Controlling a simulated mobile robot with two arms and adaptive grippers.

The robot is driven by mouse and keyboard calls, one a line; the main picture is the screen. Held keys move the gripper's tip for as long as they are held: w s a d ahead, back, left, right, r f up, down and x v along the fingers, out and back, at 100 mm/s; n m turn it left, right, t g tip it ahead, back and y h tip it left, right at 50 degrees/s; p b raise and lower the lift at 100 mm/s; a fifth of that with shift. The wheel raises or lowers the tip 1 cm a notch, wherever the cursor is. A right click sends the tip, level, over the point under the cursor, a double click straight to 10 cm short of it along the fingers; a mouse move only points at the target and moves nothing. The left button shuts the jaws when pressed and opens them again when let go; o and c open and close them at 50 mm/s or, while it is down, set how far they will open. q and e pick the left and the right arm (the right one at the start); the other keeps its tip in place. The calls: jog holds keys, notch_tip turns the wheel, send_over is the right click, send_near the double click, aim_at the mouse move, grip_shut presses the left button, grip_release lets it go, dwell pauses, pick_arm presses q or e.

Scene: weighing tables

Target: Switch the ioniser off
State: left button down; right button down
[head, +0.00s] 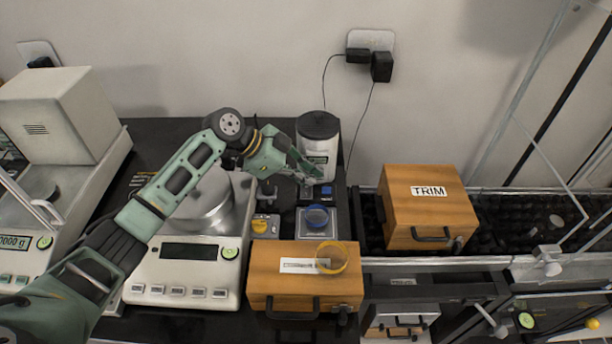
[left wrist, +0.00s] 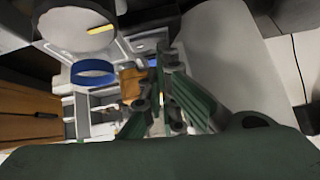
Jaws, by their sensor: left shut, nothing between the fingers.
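A white canister with a dark round top (head: 320,128) stands at the back of the black bench; I take it for the ioniser, though its label is too small to read. A small dark unit with a blue patch (head: 325,191) sits at its front foot. My left gripper (head: 308,174) is shut and empty, its fingertips just in front of the canister and above that unit. Touch cannot be told. In the left wrist view the shut fingers (left wrist: 168,85) point towards a small blue patch (left wrist: 153,62), with a pale grey surface close beside them. My right gripper is not in view.
A balance (head: 187,266) with a steel pan stands under my left arm. The TRIM box (head: 425,208) stands right.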

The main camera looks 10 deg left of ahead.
pick_arm(q)
jog(key=shift+w+f+b, duration=0.25)
jog(key=shift+f+b, duration=0.15)
jog(key=shift+f, duration=0.1)
jog(key=shift+r+p, duration=0.2)
jog(key=shift+p, duration=0.1)
jog(key=shift+s, duration=0.15)
